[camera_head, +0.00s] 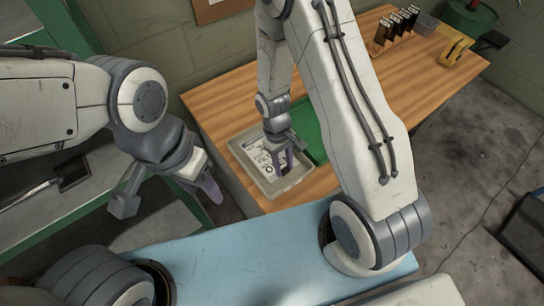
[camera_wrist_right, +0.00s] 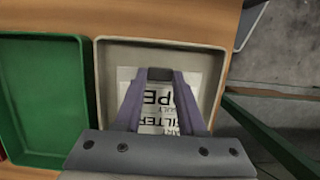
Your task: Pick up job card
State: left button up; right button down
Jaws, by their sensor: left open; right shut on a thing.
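The job card (camera_head: 264,160) is a white printed card lying in a beige tray (camera_head: 244,156) on the wooden bench. My right gripper (camera_head: 284,172) reaches down into the tray and is shut on the card. In the right wrist view the card (camera_wrist_right: 190,92) shows large black letters, and my right gripper (camera_wrist_right: 160,78) covers its middle. The beige tray (camera_wrist_right: 215,62) surrounds the card there. My left gripper (camera_head: 170,200) is open and empty, off to the left, away from the bench.
A green tray (camera_head: 308,128) adjoins the beige tray on the wooden bench (camera_head: 228,100); it also shows in the right wrist view (camera_wrist_right: 42,100). A row of dark upright items (camera_head: 396,28) and a yellow tool (camera_head: 455,46) stand at the bench's far right. A grey shelf with a green frame (camera_head: 105,165) is at left.

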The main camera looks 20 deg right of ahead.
jog(key=shift+s+d+p+v, duration=0.1)
jog(key=shift+s+p+v, duration=0.1)
jog(key=shift+p+v, duration=0.6)
jog(key=shift+s+d+p+v, duration=0.1)
jog(key=shift+s+p+v, duration=0.1)
jog(key=shift+p+v, duration=0.6)
jog(key=shift+s+d+p+v, duration=0.1)
jog(key=shift+s+p+v, duration=0.1)
jog(key=shift+p+v, duration=0.6)
jog(key=shift+a+r+b, duration=0.1)
jog(key=shift+r+b, duration=0.2)
jog(key=shift+w, duration=0.15)
